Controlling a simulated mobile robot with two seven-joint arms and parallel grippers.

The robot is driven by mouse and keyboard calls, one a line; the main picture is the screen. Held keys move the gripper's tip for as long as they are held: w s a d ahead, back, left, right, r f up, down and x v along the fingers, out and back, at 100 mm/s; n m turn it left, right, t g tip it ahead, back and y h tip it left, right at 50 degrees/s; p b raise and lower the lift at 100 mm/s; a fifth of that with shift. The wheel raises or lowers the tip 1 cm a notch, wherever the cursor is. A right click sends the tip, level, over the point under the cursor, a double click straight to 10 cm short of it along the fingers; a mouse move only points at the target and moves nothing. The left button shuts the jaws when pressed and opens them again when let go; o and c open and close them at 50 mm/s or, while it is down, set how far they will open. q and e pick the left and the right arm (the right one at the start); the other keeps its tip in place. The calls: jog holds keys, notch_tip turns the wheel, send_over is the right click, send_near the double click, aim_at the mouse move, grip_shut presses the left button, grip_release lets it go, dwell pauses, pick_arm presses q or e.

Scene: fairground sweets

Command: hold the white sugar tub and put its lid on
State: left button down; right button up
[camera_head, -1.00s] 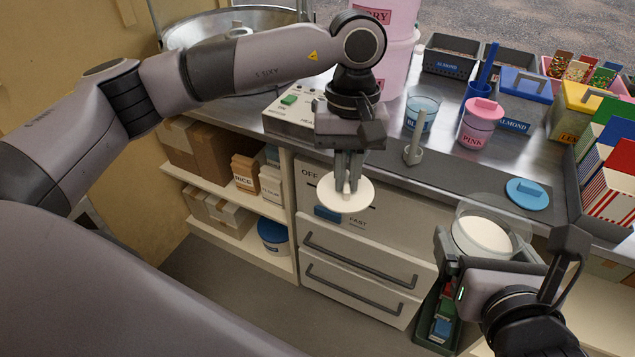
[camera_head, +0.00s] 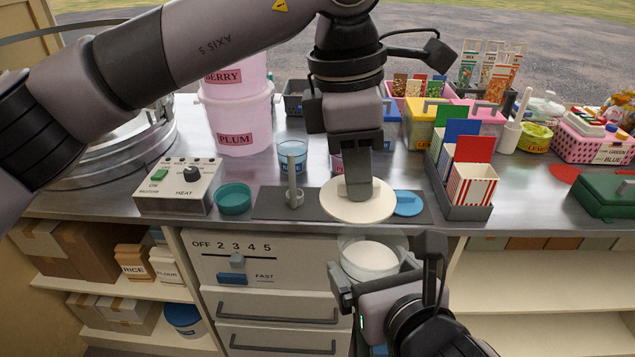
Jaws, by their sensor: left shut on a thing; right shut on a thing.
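The white lid (camera_head: 342,207) is a cream-white disc held level by my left gripper (camera_head: 357,185), which is shut on it from above. The sugar tub (camera_head: 372,262) is a clear round tub with white sugar inside. My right gripper (camera_head: 388,280) is shut on the tub and holds it upright in front of the counter edge. The lid is above and slightly left of the tub in the picture, apart from it, and the tub's open top shows. The fingers on the lid's knob hide the knob.
A grey mat (camera_head: 265,204) on the counter (camera_head: 480,216) bears a small grey upright tool (camera_head: 294,190) and a blue lid (camera_head: 408,203). A teal bowl (camera_head: 233,198), a heat control box (camera_head: 178,186) and a rack of striped bags (camera_head: 470,186) stand nearby. Drawers (camera_head: 277,312) lie below.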

aim_at(375, 203)
pick_arm(q)
jog(key=shift+s+d+r+n, duration=0.4)
jog(key=shift+d+n, duration=0.1)
jog(key=shift+d, duration=0.1)
jog(key=shift+s+d+r+n, duration=0.25)
jog(key=shift+d+r+n, duration=0.1)
jog(key=shift+d+n, duration=0.2)
jog(key=shift+f, duration=3.15)
jog(key=shift+f, duration=0.15)
jog(key=c, duration=0.6)
grip_release()
jog(key=shift+c, duration=0.2)
jog(key=shift+r, duration=3.05)
